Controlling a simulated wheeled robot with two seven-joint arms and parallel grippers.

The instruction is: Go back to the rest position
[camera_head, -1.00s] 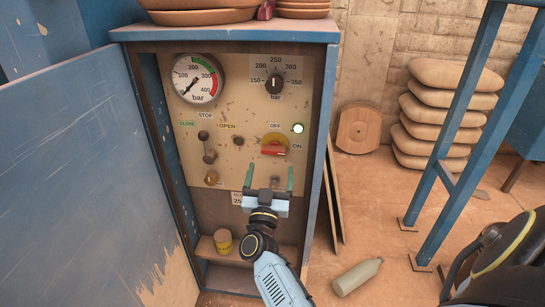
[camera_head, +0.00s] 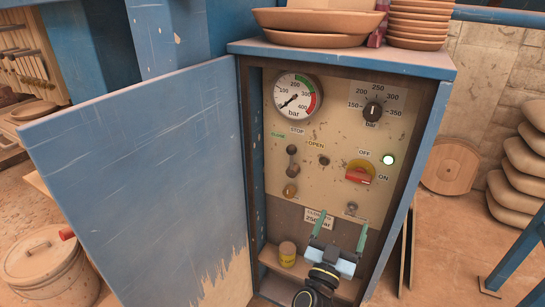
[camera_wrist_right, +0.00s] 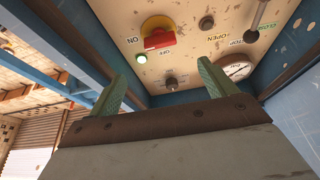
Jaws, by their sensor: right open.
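My right gripper (camera_head: 338,236) is open and empty, its two green fingers apart in front of the lower part of the control panel (camera_head: 340,130). In the right wrist view the gripper (camera_wrist_right: 160,88) also shows open with nothing between its fingers. The red switch (camera_head: 359,176) on a yellow plate sits on the panel above the gripper, beside a lit lamp (camera_head: 389,160). A pressure gauge (camera_head: 297,95) has its needle at the low end. A black dial (camera_head: 372,111) and a lever (camera_head: 292,160) are also on the panel. My left gripper is not in view.
The blue cabinet door (camera_head: 140,180) stands open at the left. A yellow jar (camera_head: 287,254) stands on the cabinet's lower shelf. Clay dishes (camera_head: 320,20) are on top. A lidded pot (camera_head: 50,265) stands at lower left, and stacked sacks (camera_head: 522,160) are at the right.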

